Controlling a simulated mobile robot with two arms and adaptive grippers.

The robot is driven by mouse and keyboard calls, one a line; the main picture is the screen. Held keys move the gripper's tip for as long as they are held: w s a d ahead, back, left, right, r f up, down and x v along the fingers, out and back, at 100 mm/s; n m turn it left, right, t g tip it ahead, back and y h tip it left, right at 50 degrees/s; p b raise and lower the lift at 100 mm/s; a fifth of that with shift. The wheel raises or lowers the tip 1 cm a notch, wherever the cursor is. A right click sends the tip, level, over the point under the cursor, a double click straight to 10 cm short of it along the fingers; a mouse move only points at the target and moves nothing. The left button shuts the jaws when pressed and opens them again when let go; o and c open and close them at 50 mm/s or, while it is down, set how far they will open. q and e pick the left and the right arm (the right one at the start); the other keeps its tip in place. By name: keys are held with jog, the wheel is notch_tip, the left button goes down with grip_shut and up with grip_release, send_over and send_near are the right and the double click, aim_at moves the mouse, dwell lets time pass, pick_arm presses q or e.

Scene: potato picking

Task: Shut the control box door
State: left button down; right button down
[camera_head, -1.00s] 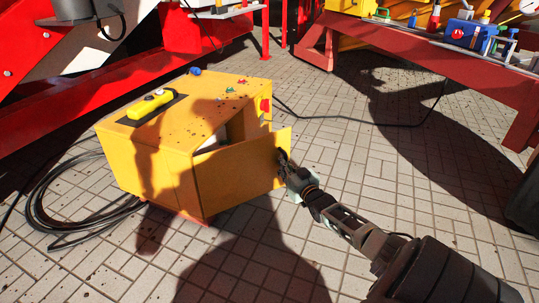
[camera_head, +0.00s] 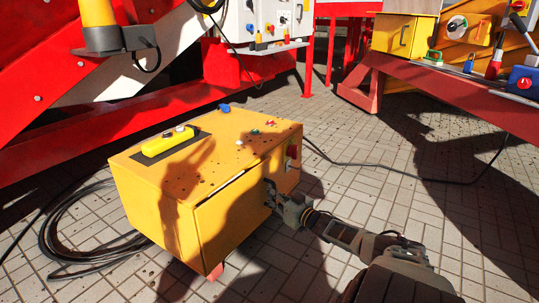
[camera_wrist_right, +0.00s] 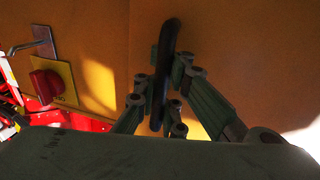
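The yellow control box (camera_head: 215,155) stands on the paved floor in the head view. Its door (camera_head: 228,218) is on the side facing me and lies almost flush with the box. A thin pale line shows along part of its top edge; I cannot tell if it is fully closed. My right gripper (camera_head: 270,194) is at the door's right part. In the right wrist view its fingers (camera_wrist_right: 167,80) close around the black door handle (camera_wrist_right: 168,55) from both sides. My left gripper is not in view.
A yellow pendant (camera_head: 168,143) lies on the box top near several small coloured knobs. A red switch (camera_wrist_right: 46,86) shows beside the door in the wrist view. Black cable coils (camera_head: 65,235) lie left of the box. Red machine frames stand behind; paving at right is mostly free.

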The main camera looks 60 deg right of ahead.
jog(key=shift+w+d, duration=0.1)
dwell(0.3)
jog(key=c, duration=2.1)
grip_release()
jog(key=shift+s+a+f, duration=0.1)
jog(key=shift+s+a, duration=0.15)
jog(key=shift+s, duration=0.4)
jog(key=v, duration=1)
jog(key=shift+s, duration=0.35)
